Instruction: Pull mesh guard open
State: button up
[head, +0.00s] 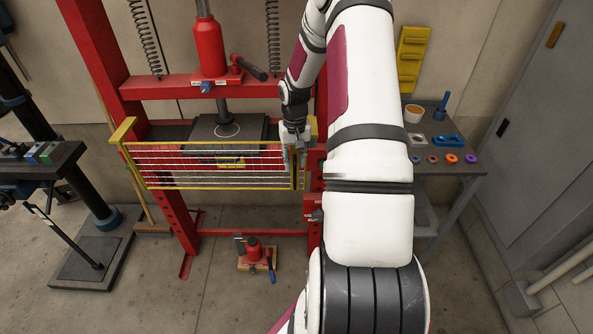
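The mesh guard (215,172) is a yellow-framed wire panel across the front of the red press frame (88,45). It spans from a yellow bracket at the left upright to the right upright and looks closed. My gripper (293,163) is at the guard's right end, pointing down beside a yellow vertical bar. The fingers are small and partly hidden, so I cannot tell whether they touch the guard or hold it. My arm covers part of the right upright.
A red bottle jack (209,47) hangs above a dark press plate (222,130) behind the guard. A small red jack (254,254) stands on the floor below. A side table (455,160) with rings and a cup is at right. A dark bench (40,160) is at left.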

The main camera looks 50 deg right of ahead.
jog(key=shift+f, duration=2.4)
grip_shut()
